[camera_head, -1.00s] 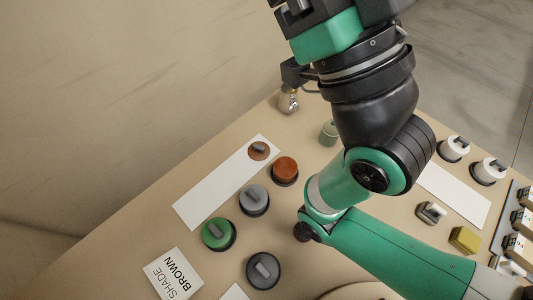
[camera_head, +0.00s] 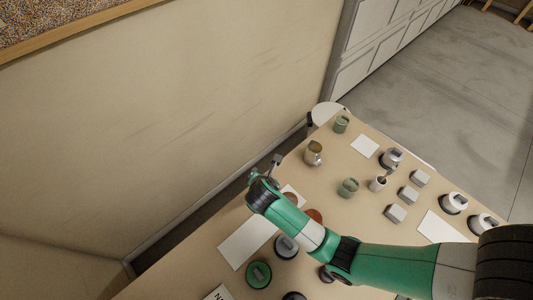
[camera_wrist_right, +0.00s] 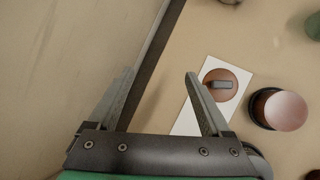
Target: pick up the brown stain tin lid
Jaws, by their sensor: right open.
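The brown stain tin lid, a flat brown disc with a grey handle, lies on a white strip. It shows in the right wrist view (camera_wrist_right: 229,92), right of the fingers, and partly behind my arm in the head view (camera_head: 290,198). My right gripper (camera_wrist_right: 160,75) is open and empty, its fingers apart over the table's edge, left of the lid and not touching it. It also shows in the head view (camera_head: 275,161). The brown tin (camera_wrist_right: 281,109) stands just right of the white strip (camera_wrist_right: 196,121). My left gripper is not in view.
A green-topped tin (camera_head: 258,274) and a grey-topped tin (camera_head: 286,246) stand near the strip. Several pots, blocks and a metal container (camera_head: 314,153) stand farther back. A beige wall (camera_head: 180,130) runs along the left, close beyond the table's edge.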

